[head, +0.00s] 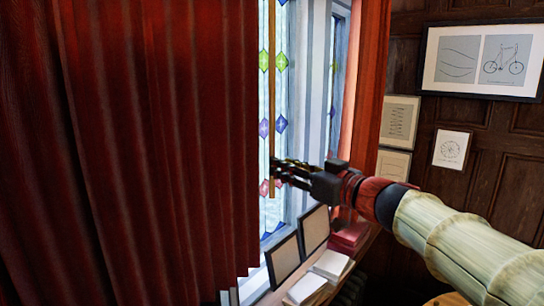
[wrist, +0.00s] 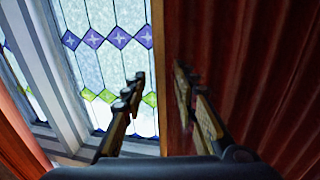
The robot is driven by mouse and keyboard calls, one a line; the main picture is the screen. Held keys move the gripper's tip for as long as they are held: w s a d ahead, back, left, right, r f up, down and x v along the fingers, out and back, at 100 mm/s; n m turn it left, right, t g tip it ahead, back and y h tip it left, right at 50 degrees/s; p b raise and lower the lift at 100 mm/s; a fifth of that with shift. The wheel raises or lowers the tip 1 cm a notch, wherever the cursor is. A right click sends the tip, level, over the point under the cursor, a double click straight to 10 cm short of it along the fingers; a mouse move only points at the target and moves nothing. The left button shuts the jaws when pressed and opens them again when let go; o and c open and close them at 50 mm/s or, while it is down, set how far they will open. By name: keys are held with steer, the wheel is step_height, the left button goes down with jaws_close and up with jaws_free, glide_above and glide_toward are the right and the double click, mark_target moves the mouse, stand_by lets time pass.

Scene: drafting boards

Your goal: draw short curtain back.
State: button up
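A dark red pleated curtain (head: 150,150) fills the left of the head view and covers part of the window. It also fills the right of the wrist view (wrist: 270,70). A thin tan wooden rod (head: 271,70) hangs upright by its right edge. My gripper (head: 277,172) is at the lower part of this rod. In the wrist view my gripper (wrist: 160,84) has its two fingers apart, with a narrow brown strip (wrist: 158,50) along the curtain's edge showing between them. I cannot tell whether either finger touches the rod or cloth.
The stained-glass window (head: 283,100) shows right of the curtain. A narrower red curtain (head: 368,85) hangs at its far side. Below, the sill holds dark frames (head: 283,260), white books (head: 330,264) and a red box (head: 349,232). Framed drawings (head: 485,60) hang on the panelled wall.

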steer(key=shift+x, duration=2.7)
steer(key=shift+c, duration=1.4)
steer(key=c, duration=0.4)
jaws_close()
